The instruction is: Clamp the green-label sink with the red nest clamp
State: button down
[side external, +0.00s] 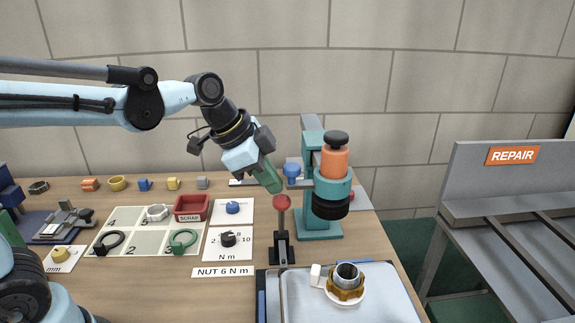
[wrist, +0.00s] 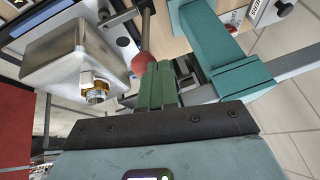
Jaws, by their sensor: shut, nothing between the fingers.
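The clamp is a dark upright toggle (side external: 282,245) with a red ball (side external: 282,202) on its raised lever. The red ball also shows in the wrist view (wrist: 141,62). The pale sink (side external: 400,291) lies right of the clamp, with a steel drain (side external: 347,274) and brass nut (side external: 346,288) on it. The wrist view shows the sink body (wrist: 68,55) and nut (wrist: 95,84). No green label is readable. My gripper (side external: 273,187) is shut and empty, its green fingers just above and left of the red ball. I cannot tell whether they touch.
A teal press (side external: 319,222) with an orange cylinder (side external: 334,162) stands close right of my gripper. A numbered mat (side external: 135,243), red scrap bin (side external: 191,207) and dial cards (side external: 229,240) lie left. The grey repair rack (side external: 500,190) is far right.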

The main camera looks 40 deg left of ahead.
jog(key=w+a+v, duration=0.1)
jog(key=v, duration=1)
jog(key=shift+w+a+r, duration=0.25)
jog(key=shift+a+r, duration=0.2)
jog(key=shift+f, duration=0.1)
jog(key=s+a+f+n+t+y, duration=0.1)
jog(key=s+f+n, duration=0.2)
jog(key=f+n, duration=0.2)
jog(key=s+a+f+n+t+y, duration=0.1)
jog(key=s+f+n, duration=0.2)
jog(key=f, duration=0.7)
jog(key=shift+s+a+n+y, duration=0.15)
jog(key=shift+s+n+y, duration=0.2)
jog(key=shift+n, duration=0.85)
